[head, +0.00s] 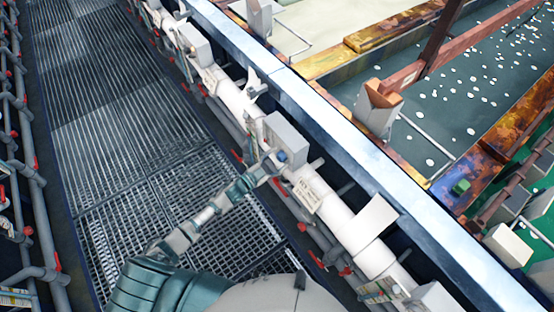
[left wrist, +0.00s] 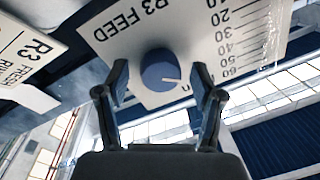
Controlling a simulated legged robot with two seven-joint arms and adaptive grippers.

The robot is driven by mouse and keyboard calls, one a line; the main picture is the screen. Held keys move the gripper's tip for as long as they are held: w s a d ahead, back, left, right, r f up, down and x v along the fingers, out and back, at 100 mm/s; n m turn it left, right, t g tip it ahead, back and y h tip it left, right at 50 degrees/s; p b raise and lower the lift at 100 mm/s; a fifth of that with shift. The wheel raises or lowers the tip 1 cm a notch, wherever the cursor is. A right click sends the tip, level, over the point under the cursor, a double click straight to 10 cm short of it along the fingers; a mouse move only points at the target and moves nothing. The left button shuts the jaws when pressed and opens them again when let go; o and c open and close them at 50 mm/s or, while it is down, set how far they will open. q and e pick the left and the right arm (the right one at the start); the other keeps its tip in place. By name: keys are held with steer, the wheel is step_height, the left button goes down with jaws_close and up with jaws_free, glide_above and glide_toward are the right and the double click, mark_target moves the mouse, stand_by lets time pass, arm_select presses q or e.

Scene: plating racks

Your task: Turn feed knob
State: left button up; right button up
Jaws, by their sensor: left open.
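The feed knob (left wrist: 160,70) is a round blue knob with a white pointer line, on a pale panel (left wrist: 195,40) marked "R3 FEED" with a numbered scale. The panel and its text appear upside down in the left wrist view. My left gripper (left wrist: 160,78) is open, with one dark finger on each side of the knob. I cannot tell whether either finger touches it. In the head view my left gripper (head: 272,163) is at the grey box (head: 287,137) on the white pipe, and the knob shows as a small blue spot (head: 282,156). My right gripper is not in view.
A white pipe (head: 325,199) with boxes and valves runs along the blue-white tank edge (head: 345,139). A grated walkway (head: 120,130) lies to the left, with more pipes (head: 22,130) beyond it. A second label plate (left wrist: 30,60) hangs left of the panel.

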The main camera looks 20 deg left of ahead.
arm_select(q)
steer(key=v, duration=1.2)
steer(key=shift+f, duration=0.2)
steer(key=s+a+f+n+g+y, duration=0.1)
steer(key=a+f+n+y, duration=0.15)
steer(key=f, duration=0.45)
steer(key=s+a+f+n+y, duration=0.1)
steer(key=a+f+n+y, duration=0.15)
steer(key=f, duration=0.45)
steer(key=s+a+f+n+g+y, duration=0.1)
steer(key=s+f+g+y, duration=0.1)
steer(key=s+f, duration=0.5)
steer(key=s+a+f+n+g+y, duration=0.15)
steer(key=s+f, duration=0.25)
steer(key=f, duration=0.7)
steer(key=s+d+f+g, duration=0.2)
steer(key=s+f, duration=0.3)
steer(key=s, duration=0.5)
steer(key=s+d+f+n+g+y, duration=0.1)
steer(key=s+f+g, duration=0.3)
steer(key=s, duration=0.5)
steer(key=s+d+f+n+g, duration=0.1)
steer(key=s+d+f+g, duration=0.2)
steer(key=s, duration=0.7)
step_height(320, 180, down, 3)
steer(key=shift+s+r+g+y, duration=0.15)
steer(key=shift+s+g+y, duration=0.15)
steer(key=shift+g+y, duration=0.05)
steer(key=shift+d+n, duration=0.15)
steer(key=shift+n, duration=0.1)
